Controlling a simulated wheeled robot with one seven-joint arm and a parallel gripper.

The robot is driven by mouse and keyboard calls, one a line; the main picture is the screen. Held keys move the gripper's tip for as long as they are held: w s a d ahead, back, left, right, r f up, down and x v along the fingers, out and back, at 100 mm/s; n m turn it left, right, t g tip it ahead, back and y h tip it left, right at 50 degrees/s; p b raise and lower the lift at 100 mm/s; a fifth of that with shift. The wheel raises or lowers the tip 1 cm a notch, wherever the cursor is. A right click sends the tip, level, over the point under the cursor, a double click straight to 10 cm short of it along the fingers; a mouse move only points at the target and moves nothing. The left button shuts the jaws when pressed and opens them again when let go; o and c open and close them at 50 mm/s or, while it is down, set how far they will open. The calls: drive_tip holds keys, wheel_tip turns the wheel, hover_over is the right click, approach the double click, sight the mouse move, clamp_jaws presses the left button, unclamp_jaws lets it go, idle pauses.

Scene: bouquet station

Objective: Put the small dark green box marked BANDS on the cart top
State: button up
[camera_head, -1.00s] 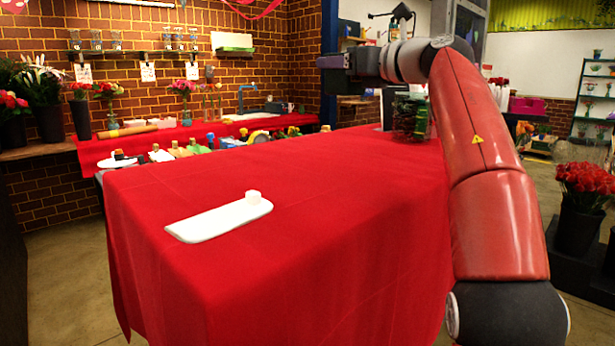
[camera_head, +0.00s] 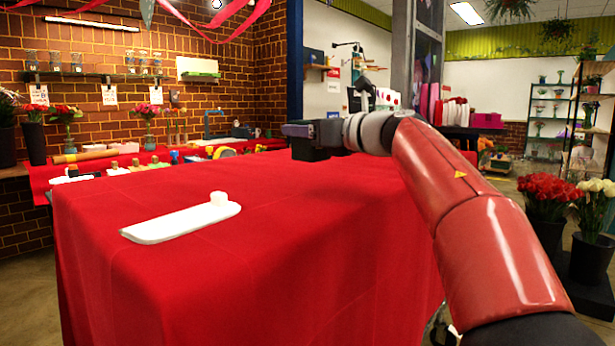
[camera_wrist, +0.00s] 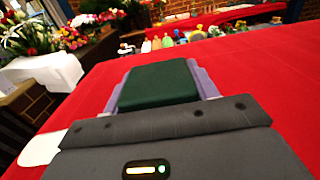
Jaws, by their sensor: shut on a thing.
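My gripper (camera_head: 298,138) is in the upper middle of the head view, over the far part of the red-covered table. In the wrist view, its two pale purple fingers (camera_wrist: 162,72) lie on either side of a small dark green box (camera_wrist: 158,86) and are shut on it. No BANDS lettering is readable on the face that shows. I cannot identify a cart top in either view.
The red-covered table (camera_head: 270,235) fills the middle. A white board with a small round knob (camera_head: 180,222) lies on its left part; the rest looks clear. A counter with bottles and tools stands behind. Buckets of red roses (camera_head: 547,192) and white flowers (camera_head: 597,207) stand right.

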sight(307, 158)
drive_tip(key=shift+f+b, duration=0.9)
drive_tip(key=shift+f, duration=2)
drive_tip(key=shift+f, duration=0.15)
drive_tip(key=shift+f, duration=0.15)
drive_tip(key=o, duration=1.1)
drive_tip(key=shift+r, duration=0.3)
drive_tip(key=b+v, duration=0.1)
drive_tip(key=v, duration=1.1)
drive_tip(key=shift+s+b, duration=0.1)
drive_tip(key=shift+b, duration=0.2)
